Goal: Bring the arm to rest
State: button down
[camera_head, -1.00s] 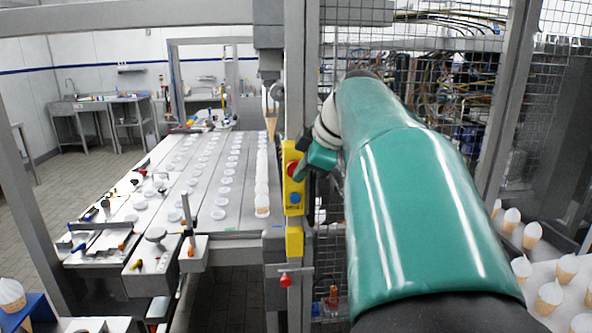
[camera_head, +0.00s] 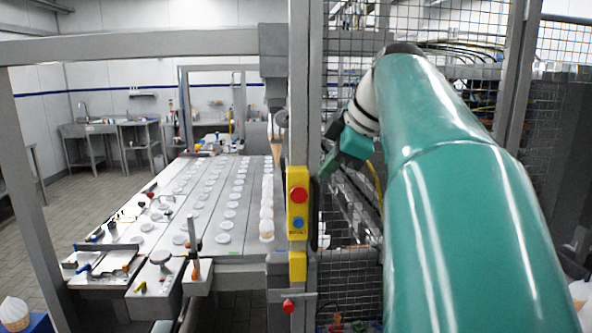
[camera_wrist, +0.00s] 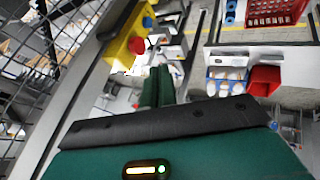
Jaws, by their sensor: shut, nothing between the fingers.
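My green arm (camera_head: 455,220) reaches up and forward on the right side of the head view. My gripper (camera_head: 328,168) is held in the air, just right of the yellow control box (camera_head: 298,210) on the grey post. In the wrist view the green fingers of my gripper (camera_wrist: 156,86) are together with nothing between them. The yellow box with red and blue buttons also shows at the upper left of the wrist view (camera_wrist: 124,38).
A grey slotted table (camera_head: 215,200) with rows of white discs and a column of cones (camera_head: 266,225) stands left of the post. Wire mesh fencing (camera_head: 350,285) stands behind my arm. A red crate (camera_wrist: 275,12) and red bin (camera_wrist: 264,80) show in the wrist view.

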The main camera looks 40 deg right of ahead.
jog(key=shift+s, duration=0.1)
jog(key=s+a+f+m, duration=0.2)
jog(key=a+f+m, duration=0.1)
jog(key=a+f, duration=0.6)
jog(key=s+a+f+m+g, duration=0.1)
jog(key=s+a+f+m, duration=0.2)
jog(key=a+f, duration=0.6)
jog(key=s+a+f+m, duration=0.2)
jog(key=a+f+m, duration=0.1)
jog(key=a+f, duration=0.6)
jog(key=shift+s+f+m+g+h, duration=0.3)
jog(key=shift+s+f+m+g, duration=0.1)
jog(key=shift+f, duration=0.3)
